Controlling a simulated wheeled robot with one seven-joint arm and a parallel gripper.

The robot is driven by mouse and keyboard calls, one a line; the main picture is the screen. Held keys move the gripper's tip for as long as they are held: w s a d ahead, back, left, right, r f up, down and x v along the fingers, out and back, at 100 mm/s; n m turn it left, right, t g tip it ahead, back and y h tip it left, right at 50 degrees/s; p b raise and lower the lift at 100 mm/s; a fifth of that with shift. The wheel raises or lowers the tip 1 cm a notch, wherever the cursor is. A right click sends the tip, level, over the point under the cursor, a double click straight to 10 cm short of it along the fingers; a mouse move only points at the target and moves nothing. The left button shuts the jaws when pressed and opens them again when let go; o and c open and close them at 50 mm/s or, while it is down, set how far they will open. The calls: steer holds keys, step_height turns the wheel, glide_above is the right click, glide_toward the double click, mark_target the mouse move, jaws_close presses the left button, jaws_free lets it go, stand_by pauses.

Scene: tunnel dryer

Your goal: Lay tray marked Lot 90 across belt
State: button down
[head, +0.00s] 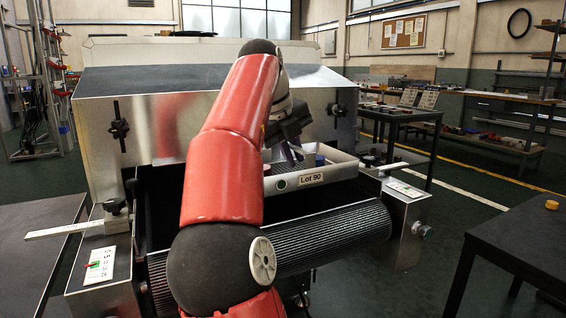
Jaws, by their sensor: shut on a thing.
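The pale tray marked Lot 90 (345,174) is at the mouth of the dryer, above the dark ribbed belt (335,240). Its front wall carries the label and a round green mark, and faces me. Small items, one of them blue, show inside it. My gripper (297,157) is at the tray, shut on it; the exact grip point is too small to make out. My red arm hides the tray's left end and part of the belt. I cannot tell whether the tray's underside touches the belt.
The steel dryer housing (155,130) stands behind, with black knobs. Side panels with a scale (103,266) and a dial flank the belt. A workbench (400,115) stands behind right. Open floor lies between.

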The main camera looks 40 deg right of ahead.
mark_target(281, 168)
steer(key=w, duration=0.2)
steer(key=w+d+p, duration=0.1)
steer(key=shift+w, duration=0.35)
step_height(281, 168, down, 7)
steer(key=b, duration=0.3)
steer(key=shift+s+a+b, duration=0.1)
steer(key=shift+b, duration=0.3)
steer(key=shift+w, duration=0.45)
steer(key=shift+f, duration=0.15)
steer(key=c, duration=1.5)
jaws_free()
